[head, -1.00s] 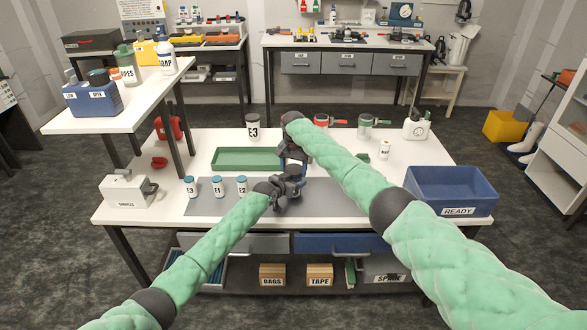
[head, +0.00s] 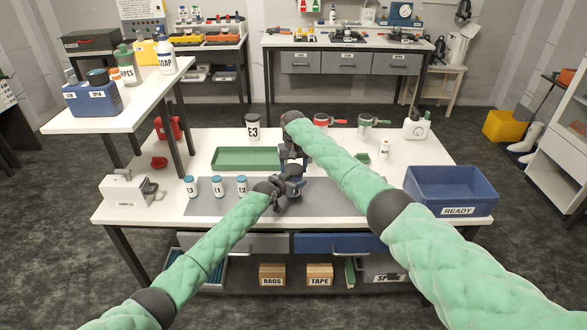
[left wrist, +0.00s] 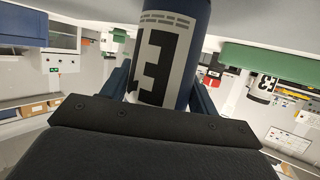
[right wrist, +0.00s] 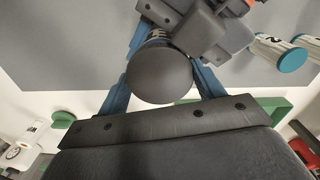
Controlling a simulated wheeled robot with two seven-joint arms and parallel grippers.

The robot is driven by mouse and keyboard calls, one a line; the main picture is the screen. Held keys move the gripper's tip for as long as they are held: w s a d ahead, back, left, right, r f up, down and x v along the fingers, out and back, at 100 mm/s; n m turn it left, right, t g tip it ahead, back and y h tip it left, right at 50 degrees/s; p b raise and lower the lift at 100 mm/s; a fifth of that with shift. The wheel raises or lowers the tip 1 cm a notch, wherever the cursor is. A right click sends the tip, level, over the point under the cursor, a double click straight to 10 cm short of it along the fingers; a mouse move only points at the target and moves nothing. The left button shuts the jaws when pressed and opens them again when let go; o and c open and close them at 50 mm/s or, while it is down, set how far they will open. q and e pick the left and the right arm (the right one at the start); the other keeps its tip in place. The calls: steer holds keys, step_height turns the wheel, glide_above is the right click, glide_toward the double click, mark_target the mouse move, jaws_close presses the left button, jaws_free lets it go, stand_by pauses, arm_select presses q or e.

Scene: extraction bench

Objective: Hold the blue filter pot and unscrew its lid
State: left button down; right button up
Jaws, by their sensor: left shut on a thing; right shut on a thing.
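The blue filter pot (left wrist: 172,50) has a white label with a black E3. My left gripper (head: 287,188) is shut around its body, and its fingers lie on either side of the pot in the left wrist view. The dark grey round lid (right wrist: 159,75) shows face-on between the blue fingers of my right gripper (right wrist: 163,85), which is shut on it. A bit of the pot's label shows just behind the lid in the right wrist view. Whether the lid's thread is loose cannot be seen. In the head view my right gripper (head: 294,163) is directly above my left one.
Small white jars with blue lids (head: 217,187) stand left on the grey mat (head: 340,198). A green tray (head: 245,158) lies behind them. A white pot labelled E3 (head: 253,128) stands at the back. A blue READY bin (head: 450,190) is at the right.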

steer(key=o, duration=1)
steer(key=shift+o, duration=0.4)
steer(key=shift+a, duration=0.1)
